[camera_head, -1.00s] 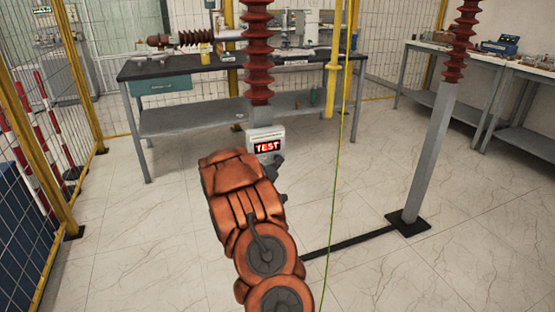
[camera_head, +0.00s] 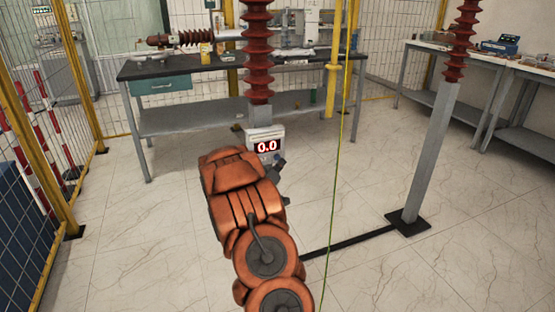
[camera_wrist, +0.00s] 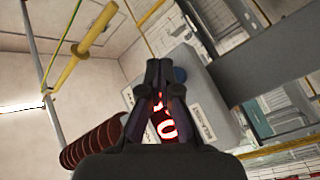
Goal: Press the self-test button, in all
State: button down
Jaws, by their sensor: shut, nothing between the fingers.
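The white-grey meter box (camera_head: 265,134) is mounted at the foot of the red ribbed bushing (camera_head: 258,60). Its red display (camera_head: 267,147) reads "0.0". My gripper (camera_head: 279,163) is just below and in front of the box, mostly hidden behind my orange arm. In the wrist view my gripper (camera_wrist: 160,68) is shut and empty, its fingertips over the face of the meter box (camera_wrist: 208,105). A blue round part (camera_wrist: 180,75) shows right beside the fingertips; I cannot tell if they touch it. The display glows red (camera_wrist: 166,128) between and behind the fingers.
A dark-topped workbench (camera_head: 190,70) stands behind. A yellow pole (camera_head: 334,65) and a thin green cable (camera_head: 336,200) hang to the right. A second bushing on a grey post (camera_head: 433,150) stands farther right. Yellow-framed fencing (camera_head: 85,80) is at left. Open floor lies around.

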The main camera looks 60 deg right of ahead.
jog(key=s+a, duration=0.1)
jog(key=s, duration=0.1)
jog(key=s+a, duration=0.1)
jog(key=s, duration=0.1)
jog(key=shift+a, duration=0.3)
jog(key=shift+w, duration=0.1)
dwell(0.8)
